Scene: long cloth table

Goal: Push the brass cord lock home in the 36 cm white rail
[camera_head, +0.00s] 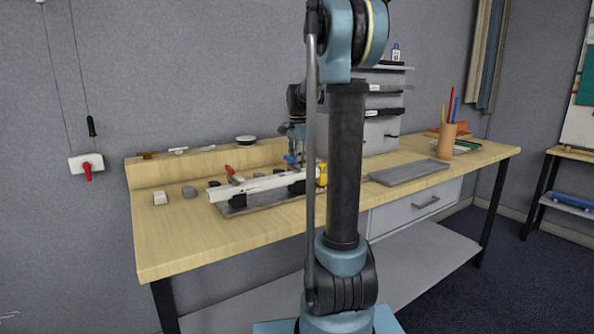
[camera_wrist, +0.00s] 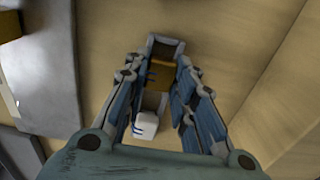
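The white rail (camera_head: 250,187) lies lengthwise in black holders on a grey base plate (camera_head: 235,211) on the bench. My gripper (camera_head: 294,157) is behind the rail, toward its right part, and points down. In the wrist view my gripper (camera_wrist: 160,78) has its fingers drawn in on either side of a brass-brown piece, which looks like the brass cord lock (camera_wrist: 154,74). A white piece with blue marks (camera_wrist: 146,123) shows just below it. The fingers hide part of both, and exact contact is hard to see. My arm covers the rail's right end in the head view.
A yellow part (camera_head: 321,175) is at the rail's right end. A red-handled tool (camera_head: 233,173) is behind the rail. A raised back ledge (camera_head: 190,170) carries small parts. A grey tray (camera_head: 410,173) lies right.

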